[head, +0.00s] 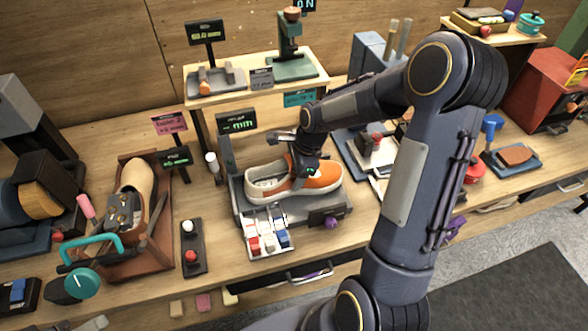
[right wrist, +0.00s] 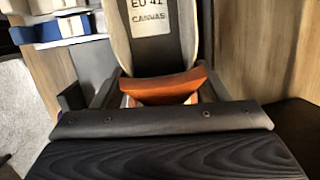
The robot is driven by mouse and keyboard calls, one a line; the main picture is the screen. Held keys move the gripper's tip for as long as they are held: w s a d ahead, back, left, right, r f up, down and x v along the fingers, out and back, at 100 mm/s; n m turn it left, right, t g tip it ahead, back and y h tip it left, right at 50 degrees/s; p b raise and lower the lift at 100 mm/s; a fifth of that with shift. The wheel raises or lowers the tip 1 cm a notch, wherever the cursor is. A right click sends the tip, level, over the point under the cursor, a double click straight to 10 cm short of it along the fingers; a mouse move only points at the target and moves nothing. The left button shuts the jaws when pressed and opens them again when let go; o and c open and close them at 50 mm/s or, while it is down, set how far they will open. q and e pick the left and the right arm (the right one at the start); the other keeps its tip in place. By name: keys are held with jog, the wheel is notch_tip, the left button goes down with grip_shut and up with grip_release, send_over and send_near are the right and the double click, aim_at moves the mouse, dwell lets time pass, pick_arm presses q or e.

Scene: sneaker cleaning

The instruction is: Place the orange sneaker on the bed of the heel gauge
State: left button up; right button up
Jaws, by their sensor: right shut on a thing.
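The orange sneaker (head: 322,178), with a pale front part and sole, lies lengthwise over the grey bed of the heel gauge (head: 240,206). The gauge's display reading "mm" (head: 237,122) stands behind it. I cannot tell whether the whole sole touches the bed. My right gripper (head: 303,170) comes down from above and is shut on the sneaker. The right wrist view shows the sneaker's orange edge (right wrist: 165,86) close at the gripper and its insole marked "EU 41 CANVAS" (right wrist: 152,25). The fingertips are partly hidden. My left gripper is not in view.
A block with red, white and blue sliders (head: 266,237) stands in front of the gauge. A raised shelf (head: 250,92) with small devices is behind. A tan shoe on a brown stand (head: 137,180) is at left. My right arm covers part of the bench at right.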

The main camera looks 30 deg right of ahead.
jog(key=o, duration=1.2)
jog(key=shift+f, duration=0.1)
jog(key=shift+o, duration=0.2)
jog(key=v, duration=1.2)
jog(key=s+a+r+n+t, duration=0.1)
jog(key=s+a+n, duration=0.2)
jog(key=s+n, duration=0.3)
jog(key=s+a+r+n+t+y, duration=0.1)
jog(key=s+a+n, duration=0.2)
jog(key=s+n, duration=0.4)
jog(key=s+a+r+n+t, duration=0.1)
jog(key=s+a+n, duration=0.2)
jog(key=s+n, duration=0.3)
jog(key=shift+s+a+b, duration=0.3)
jog(key=shift+s+a, duration=0.1)
jog(key=shift+s, duration=0.05)
